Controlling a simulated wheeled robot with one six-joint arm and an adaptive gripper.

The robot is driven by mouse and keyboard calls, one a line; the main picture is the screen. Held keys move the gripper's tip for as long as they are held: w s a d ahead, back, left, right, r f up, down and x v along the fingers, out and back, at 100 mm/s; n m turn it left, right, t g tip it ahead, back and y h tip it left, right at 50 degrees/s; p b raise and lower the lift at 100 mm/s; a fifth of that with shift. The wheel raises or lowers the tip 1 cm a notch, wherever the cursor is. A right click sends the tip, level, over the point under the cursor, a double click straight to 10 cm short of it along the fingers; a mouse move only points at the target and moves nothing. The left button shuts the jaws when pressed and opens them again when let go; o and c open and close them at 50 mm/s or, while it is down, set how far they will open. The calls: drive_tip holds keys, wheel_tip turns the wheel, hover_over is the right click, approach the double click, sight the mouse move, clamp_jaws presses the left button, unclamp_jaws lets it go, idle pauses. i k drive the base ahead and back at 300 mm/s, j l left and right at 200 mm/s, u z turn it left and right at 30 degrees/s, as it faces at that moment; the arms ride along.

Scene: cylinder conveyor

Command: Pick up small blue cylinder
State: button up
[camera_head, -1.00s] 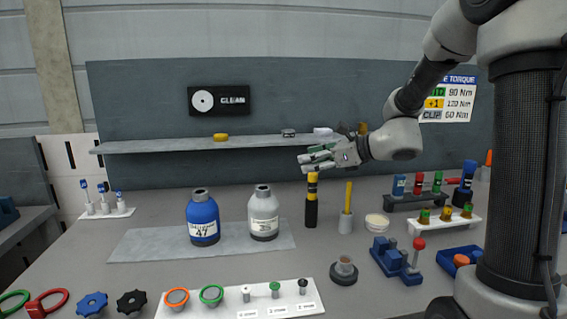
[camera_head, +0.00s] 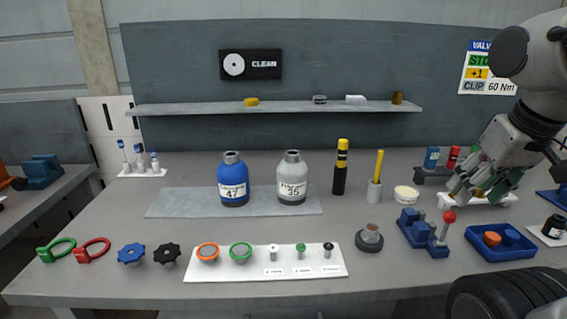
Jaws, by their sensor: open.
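A small blue cylinder (camera_head: 432,157) stands upright in the dark rack (camera_head: 424,176) at the right rear of the bench, beside a red one (camera_head: 453,156). A short blue piece (camera_head: 510,236) also sits in the blue tray at the right. My gripper (camera_head: 478,192) is open, pointing down at the white rack (camera_head: 445,202) in front of the dark rack. It lies right of and nearer than the blue cylinder, apart from it. My gripper hides most of the white rack and the right part of the dark rack.
A blue bottle (camera_head: 233,172) and a grey bottle (camera_head: 292,170) stand on a grey mat. A yellow-black cylinder (camera_head: 340,175), a cup with a yellow stick (camera_head: 374,190) and a round pale dish (camera_head: 406,194) stand left of the racks. A red-knobbed lever (camera_head: 449,217) rises in front.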

sight(233, 178)
drive_tip(key=j, duration=0.8)
drive_tip(key=i+j, duration=0.1)
drive_tip(key=j, duration=0.7)
